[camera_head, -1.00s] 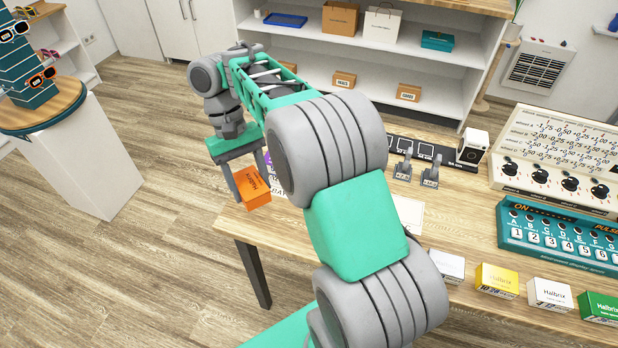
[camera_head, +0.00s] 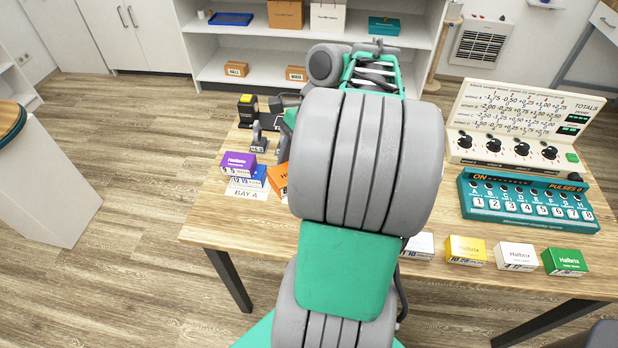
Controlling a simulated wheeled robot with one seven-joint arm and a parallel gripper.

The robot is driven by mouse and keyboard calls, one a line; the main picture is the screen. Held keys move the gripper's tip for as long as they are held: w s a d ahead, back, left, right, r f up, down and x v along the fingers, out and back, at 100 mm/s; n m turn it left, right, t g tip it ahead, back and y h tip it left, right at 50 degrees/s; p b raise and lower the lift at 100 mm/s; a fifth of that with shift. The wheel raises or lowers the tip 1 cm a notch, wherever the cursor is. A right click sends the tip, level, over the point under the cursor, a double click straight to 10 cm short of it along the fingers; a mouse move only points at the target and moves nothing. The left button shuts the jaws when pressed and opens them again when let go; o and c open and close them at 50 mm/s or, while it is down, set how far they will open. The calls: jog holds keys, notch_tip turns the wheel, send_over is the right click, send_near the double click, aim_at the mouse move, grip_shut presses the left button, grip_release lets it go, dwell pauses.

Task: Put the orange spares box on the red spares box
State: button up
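The orange spares box (camera_head: 279,180) shows only in part at the left edge of my arm, over the table near the BAY A card. My gripper (camera_head: 284,158) is mostly hidden behind my own arm. One grey finger shows just above the orange box, and the box appears held between the fingers; the other finger is hidden. I cannot tell whether the box touches anything below it. I see no red spares box; my arm covers the middle of the table.
A purple box (camera_head: 237,161) and a blue box (camera_head: 250,180) sit close together by the BAY A card (camera_head: 246,193), left of the orange box. White, yellow (camera_head: 466,250) and green (camera_head: 564,261) boxes line the front edge. A teal switch panel (camera_head: 528,202) stands at right.

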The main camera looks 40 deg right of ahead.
jog(key=s+d+m+t+h, duration=0.25)
jog(key=s+m, duration=0.25)
jog(key=m, duration=0.3)
jog(key=shift+y, duration=0.35)
jog(key=w+d+f+b, duration=0.1)
jog(key=w+d+f, duration=0.1)
jog(key=w+f, duration=0.1)
jog(key=w+d+f+b, duration=0.1)
jog(key=w+d+f, duration=0.2)
jog(key=w, duration=0.1)
jog(key=w+d+f+b, duration=0.1)
jog(key=w+d+f, duration=0.2)
jog(key=w, duration=0.1)
jog(key=shift+w+d+f, duration=0.1)
jog(key=shift+d+f, duration=0.1)
jog(key=shift+f, duration=0.05)
jog(key=f, duration=0.1)
jog(key=f+b, duration=0.1)
jog(key=f, duration=0.1)
jog(key=shift+w+d, duration=0.15)
jog(key=shift+w, duration=0.05)
jog(key=shift+f, duration=0.3)
jog(key=shift+r, duration=0.1)
jog(key=o, duration=1.5)
jog(key=shift+f, duration=0.2)
jog(key=shift+c, duration=0.2)
